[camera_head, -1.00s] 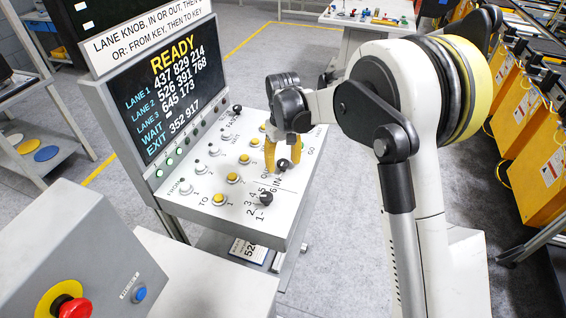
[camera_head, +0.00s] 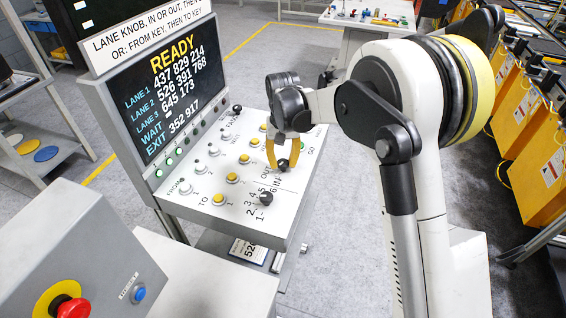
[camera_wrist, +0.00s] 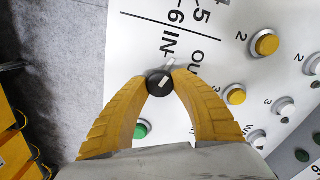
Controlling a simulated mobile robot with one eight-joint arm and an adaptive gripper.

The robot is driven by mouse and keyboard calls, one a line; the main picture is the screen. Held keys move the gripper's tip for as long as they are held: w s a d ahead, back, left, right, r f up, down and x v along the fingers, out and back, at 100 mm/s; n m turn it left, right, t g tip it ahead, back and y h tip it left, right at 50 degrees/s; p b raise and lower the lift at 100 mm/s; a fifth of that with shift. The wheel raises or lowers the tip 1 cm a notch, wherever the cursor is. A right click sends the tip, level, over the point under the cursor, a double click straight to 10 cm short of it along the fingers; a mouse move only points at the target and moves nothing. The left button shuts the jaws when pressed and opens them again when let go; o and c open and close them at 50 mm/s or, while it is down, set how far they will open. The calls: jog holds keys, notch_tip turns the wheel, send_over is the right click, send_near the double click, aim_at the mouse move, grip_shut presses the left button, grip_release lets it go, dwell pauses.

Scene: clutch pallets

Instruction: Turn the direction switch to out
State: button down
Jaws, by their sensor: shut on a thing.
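The direction switch is a small black knob (camera_wrist: 159,83) on the sloping white panel, beside the printed words IN and OUT. It also shows in the head view (camera_head: 282,165). A short silver bar sticks out from the knob's edge towards the lettering in the wrist view. I cannot tell for sure which word it points at. My gripper (camera_wrist: 160,80) is shut on the knob, with one yellow finger curved in on each side, tips touching it. It also shows in the head view (camera_head: 285,162), reaching down to the panel.
A second black knob (camera_head: 266,198) with numbers sits nearer the front edge. Rows of yellow (camera_head: 232,178) and white buttons lie left of my gripper. A green button (camera_wrist: 142,129) is close beside my left finger in the wrist view. The screen (camera_head: 165,95) reads READY.

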aim_at(283, 162)
jog(key=m, duration=0.4)
jog(key=shift+m, duration=1.9)
jog(key=c, duration=1)
grip_release()
notch_tip(283, 162, up, 12)
